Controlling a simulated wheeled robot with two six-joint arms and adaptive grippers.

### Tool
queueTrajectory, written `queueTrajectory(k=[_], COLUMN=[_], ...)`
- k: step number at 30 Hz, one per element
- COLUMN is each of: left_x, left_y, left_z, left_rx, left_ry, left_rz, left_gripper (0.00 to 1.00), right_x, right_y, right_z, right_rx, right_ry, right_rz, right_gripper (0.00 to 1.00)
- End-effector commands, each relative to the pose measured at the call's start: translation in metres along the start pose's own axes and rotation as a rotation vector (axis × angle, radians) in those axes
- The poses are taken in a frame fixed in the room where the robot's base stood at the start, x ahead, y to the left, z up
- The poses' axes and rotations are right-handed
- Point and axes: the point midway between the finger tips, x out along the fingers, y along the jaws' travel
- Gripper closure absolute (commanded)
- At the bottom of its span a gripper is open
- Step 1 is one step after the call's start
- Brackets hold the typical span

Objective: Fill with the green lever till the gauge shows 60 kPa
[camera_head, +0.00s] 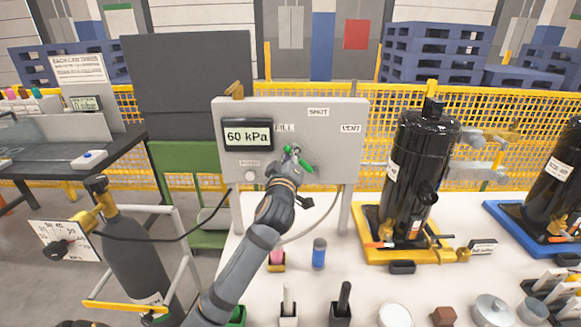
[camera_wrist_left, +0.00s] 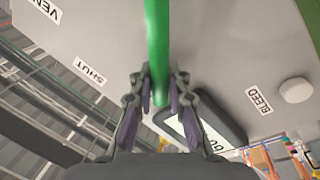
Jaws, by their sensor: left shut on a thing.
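The grey panel (camera_head: 335,125) carries a gauge (camera_head: 247,135) whose display reads 60 kPa. The labels FILL, SHUT and VENT run left to right around the green lever (camera_head: 306,167). My left gripper (camera_head: 291,152) is in front of the panel, over the lever, and hides part of it. In the left wrist view the green lever (camera_wrist_left: 157,40) runs down between the fingers of the left gripper (camera_wrist_left: 158,95), which are shut on its end. That end lies towards the gauge (camera_wrist_left: 205,125), on the FILL side. My right gripper is not in view.
A white BLEED button (camera_head: 250,176) sits below the gauge. A black compressor (camera_head: 420,150) stands on a yellow tray (camera_head: 372,245) to the right. A dark gas cylinder (camera_head: 135,255) stands left. Small parts and blocks lie along the near table edge.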

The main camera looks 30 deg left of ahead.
Motion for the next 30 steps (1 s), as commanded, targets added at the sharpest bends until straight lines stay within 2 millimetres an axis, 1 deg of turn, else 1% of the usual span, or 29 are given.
queueTrajectory(k=[1,7,12,23,24,29,30], left_x=[-0.001,-0.001,-0.001,-0.001,-0.001,-0.001,-0.001], left_y=[-0.007,-0.007,-0.007,-0.006,-0.006,-0.006,-0.006], left_z=[0.007,0.008,0.008,0.007,0.007,0.007,0.007], left_rx=[-0.019,-0.082,-0.104,-0.106,-0.106,-0.106,-0.106], left_ry=[0.002,0.014,0.017,0.019,0.019,0.02,0.02], left_rz=[-0.003,-0.004,-0.004,-0.003,-0.003,-0.002,-0.002], left_gripper=[1.0,1.0,1.0,1.0,0.84,0.62,0.61], right_x=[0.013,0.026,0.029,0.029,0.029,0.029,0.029], right_y=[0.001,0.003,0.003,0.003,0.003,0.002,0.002], right_z=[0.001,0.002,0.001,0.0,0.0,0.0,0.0], right_rx=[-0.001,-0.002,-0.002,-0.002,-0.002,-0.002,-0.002], right_ry=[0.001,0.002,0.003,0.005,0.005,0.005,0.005], right_rz=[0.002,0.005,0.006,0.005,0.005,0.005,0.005], right_gripper=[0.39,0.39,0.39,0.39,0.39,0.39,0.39])
